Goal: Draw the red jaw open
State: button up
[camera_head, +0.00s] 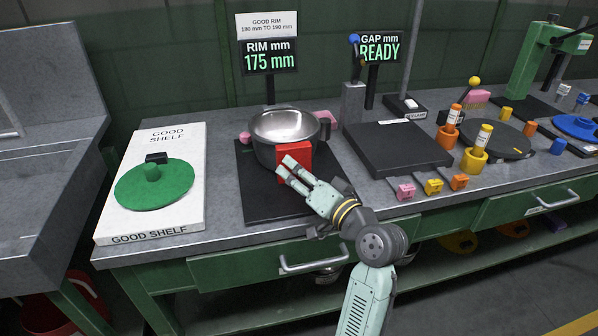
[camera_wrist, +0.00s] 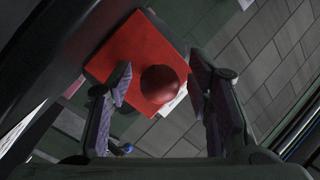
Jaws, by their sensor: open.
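The red jaw (camera_head: 294,158) is a red block at the front of a steel pot (camera_head: 285,132), which stands on a black plate. In the wrist view the red jaw (camera_wrist: 140,57) shows as a red square with a round red knob (camera_wrist: 160,84) on its face. My gripper (camera_head: 285,169) is at the jaw's front. In the wrist view my gripper (camera_wrist: 158,88) is open, with one finger on each side of the knob. I cannot tell whether either finger touches it.
A sign (camera_head: 270,56) reads "RIM mm 175 mm"; another (camera_head: 380,47) reads "GAP mm READY". A white shelf board (camera_head: 190,190) with a green lid (camera_head: 140,192) lies left. A black slab (camera_head: 400,150) and small coloured blocks are right. A drawer handle (camera_head: 313,265) is below the bench edge.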

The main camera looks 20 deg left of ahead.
grip_shut()
dwell(0.6)
